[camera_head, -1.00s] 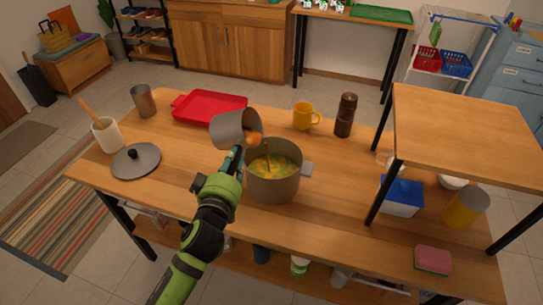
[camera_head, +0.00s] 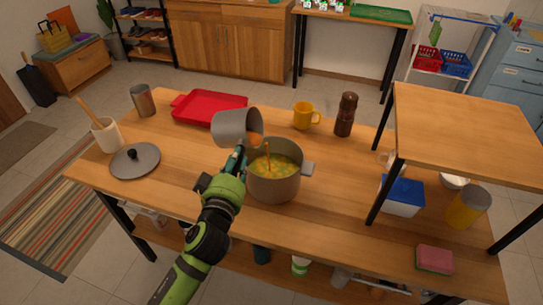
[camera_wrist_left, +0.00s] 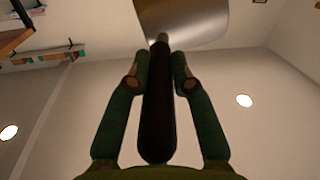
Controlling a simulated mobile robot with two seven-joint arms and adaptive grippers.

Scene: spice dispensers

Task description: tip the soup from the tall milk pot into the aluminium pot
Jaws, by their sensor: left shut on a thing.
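The tall milk pot (camera_head: 232,126) is a grey metal pot, tilted far over to the right above the left rim of the aluminium pot. Orange soup (camera_head: 256,139) shows at its mouth. The aluminium pot (camera_head: 273,187) stands upright on the table, with yellow-green soup with orange bits (camera_head: 281,172) inside. My left gripper (camera_head: 236,157) is shut on the milk pot's dark handle (camera_wrist_left: 157,110), which lies between the two fingers in the left wrist view. The milk pot's metal side (camera_wrist_left: 195,22) shows at the top there. My right gripper is not in view.
A red tray (camera_head: 210,108) lies behind the milk pot. A grey lid (camera_head: 135,161), a utensil crock (camera_head: 106,135) and a metal can (camera_head: 143,100) stand left. A yellow mug (camera_head: 305,115) and a brown bottle (camera_head: 346,114) stand behind right. A raised shelf (camera_head: 465,125) covers the right side.

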